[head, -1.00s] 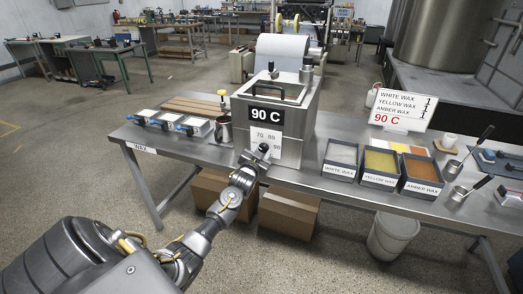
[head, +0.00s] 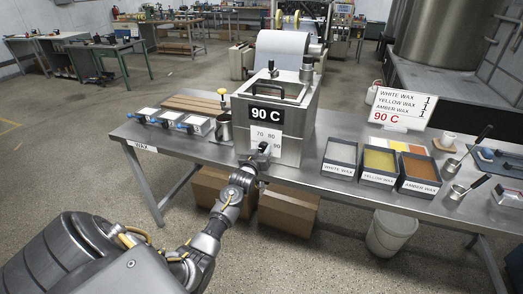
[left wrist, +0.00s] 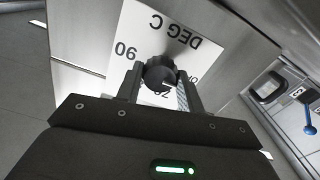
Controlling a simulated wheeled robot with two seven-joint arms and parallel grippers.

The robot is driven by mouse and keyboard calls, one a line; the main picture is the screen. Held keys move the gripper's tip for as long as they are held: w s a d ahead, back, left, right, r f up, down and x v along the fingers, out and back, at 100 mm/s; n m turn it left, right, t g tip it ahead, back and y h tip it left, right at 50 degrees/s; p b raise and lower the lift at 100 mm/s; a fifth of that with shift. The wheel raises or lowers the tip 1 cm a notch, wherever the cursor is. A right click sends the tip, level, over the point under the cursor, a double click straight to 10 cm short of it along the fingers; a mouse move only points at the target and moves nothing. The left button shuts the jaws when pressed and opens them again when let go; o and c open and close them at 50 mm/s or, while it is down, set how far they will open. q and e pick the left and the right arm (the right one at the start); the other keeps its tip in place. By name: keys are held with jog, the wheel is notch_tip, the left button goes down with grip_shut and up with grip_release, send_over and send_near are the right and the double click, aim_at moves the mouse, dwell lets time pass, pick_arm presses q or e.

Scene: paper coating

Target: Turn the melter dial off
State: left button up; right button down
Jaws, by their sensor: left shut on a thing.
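The melter (head: 297,112) is a steel box on the metal table, with a black "90 C" display on its front. Below the display is a white dial plate (head: 266,134) with numbers. In the left wrist view, the black round dial (left wrist: 159,72) sits on the plate, which reads "DEG C" and "90" upside down or tilted. My left gripper (left wrist: 158,84) has its two fingers on either side of the dial and is shut on it. In the head view, my left gripper (head: 262,152) covers the dial. The right gripper is not in view.
Bins of white (head: 340,152), yellow (head: 379,164) and amber wax (head: 419,174) stand right of the melter. A sign (head: 402,106) reads "90 C" in red. A metal pot (head: 223,127) and small trays (head: 196,126) stand to the left. Cardboard boxes (head: 288,210) lie under the table.

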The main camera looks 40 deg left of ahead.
pick_arm(q)
jog(key=shift+f, duration=0.1)
jog(key=o, duration=1)
jog(key=b+v, duration=0.1)
jog(key=v, duration=1)
jog(key=shift+w, duration=0.1)
